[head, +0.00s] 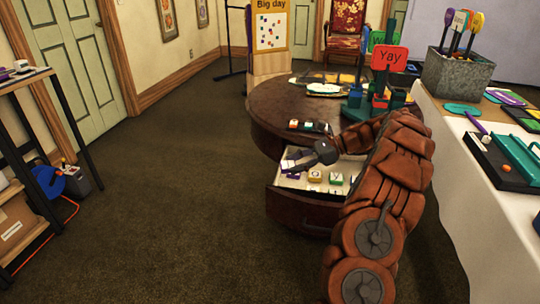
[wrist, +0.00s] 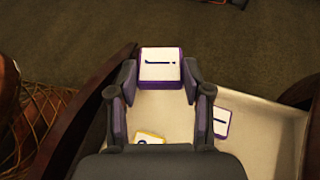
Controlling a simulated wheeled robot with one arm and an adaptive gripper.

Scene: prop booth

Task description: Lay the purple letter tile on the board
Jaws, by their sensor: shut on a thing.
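My gripper (head: 300,160) is over the open drawer of the round table. In the wrist view its fingers (wrist: 160,95) are shut on a purple-edged letter tile (wrist: 160,66), whose white face carries a dark mark. The held tile appears above the drawer floor, though its exact height is hard to tell. A dark strip with small coloured pieces (head: 309,127) lies on the tabletop behind the gripper; I cannot tell whether it is the board.
The drawer (head: 300,208) holds a yellow tile (head: 315,176), a green tile (head: 336,179) and another purple tile (wrist: 222,121). Signs on a stand (head: 389,60) rise from the round table (head: 275,105). A white-covered table (head: 455,165) stands right. Open carpet lies left.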

